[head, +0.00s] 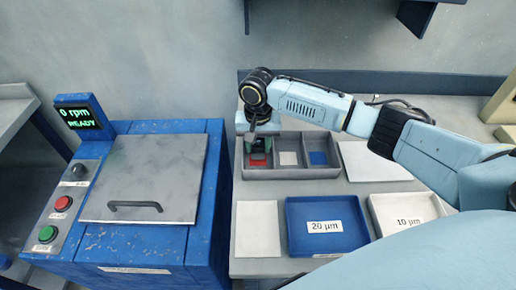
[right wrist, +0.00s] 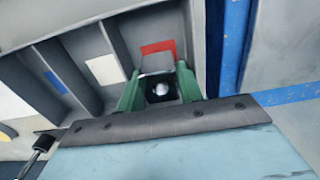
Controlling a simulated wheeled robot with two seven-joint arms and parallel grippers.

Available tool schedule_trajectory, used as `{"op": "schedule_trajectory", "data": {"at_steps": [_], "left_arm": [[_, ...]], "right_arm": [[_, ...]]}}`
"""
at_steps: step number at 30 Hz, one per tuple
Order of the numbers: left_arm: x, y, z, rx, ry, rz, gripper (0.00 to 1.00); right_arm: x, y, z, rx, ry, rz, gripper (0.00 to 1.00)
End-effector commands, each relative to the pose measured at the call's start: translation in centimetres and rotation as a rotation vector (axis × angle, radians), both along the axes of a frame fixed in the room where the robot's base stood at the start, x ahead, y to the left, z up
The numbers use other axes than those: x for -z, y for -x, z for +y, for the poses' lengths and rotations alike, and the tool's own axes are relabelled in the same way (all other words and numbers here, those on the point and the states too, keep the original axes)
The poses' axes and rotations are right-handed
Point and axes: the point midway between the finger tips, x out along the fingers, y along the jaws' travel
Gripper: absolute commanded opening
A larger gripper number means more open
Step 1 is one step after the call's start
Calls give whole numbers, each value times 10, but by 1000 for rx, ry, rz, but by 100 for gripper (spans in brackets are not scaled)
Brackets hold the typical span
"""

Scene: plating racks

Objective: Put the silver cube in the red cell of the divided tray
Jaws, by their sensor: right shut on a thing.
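The grey divided tray (head: 305,173) stands on the bench and has three cells, with red, white and blue patches on their floors. My right gripper (head: 258,152) reaches down at the leftmost cell, the red one. In the right wrist view its green fingers (right wrist: 158,75) are shut on the silver cube (right wrist: 157,63), which shows only partly between them. The red patch (right wrist: 158,47) shows just beyond the cube. How high the cube is above the cell floor cannot be told. In the head view the cube is hidden by the gripper. My left gripper is not in view.
A blue machine (head: 205,200) with a closed grey lid (head: 145,178) stands left of the tray. In front of the tray are a white plate (head: 257,230), a blue 20 µm tray (head: 326,245) and a white 10 µm tray (head: 400,212). Dividers separate the cells.

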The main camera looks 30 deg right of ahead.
Motion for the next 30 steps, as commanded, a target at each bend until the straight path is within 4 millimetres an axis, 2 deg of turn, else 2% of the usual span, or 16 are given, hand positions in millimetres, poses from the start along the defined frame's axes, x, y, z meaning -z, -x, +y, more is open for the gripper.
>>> {"op": "schedule_trajectory", "data": {"at_steps": [3, 14, 15, 16, 26, 30], "left_arm": [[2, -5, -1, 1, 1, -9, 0], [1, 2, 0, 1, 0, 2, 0], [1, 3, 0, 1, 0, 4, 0], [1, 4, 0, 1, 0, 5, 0], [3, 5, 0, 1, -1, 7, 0], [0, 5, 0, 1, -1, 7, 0]], "right_arm": [[16, 0, 0, 0, 0, 0, 0], [19, 0, 1, 0, -1, 0, 0], [19, 0, 0, 0, 0, 1, 41], [19, 0, 0, 0, 0, 1, 45], [16, 0, 0, 0, 0, -1, 45], [-2, 0, 0, -1, 0, -2, 45]]}}
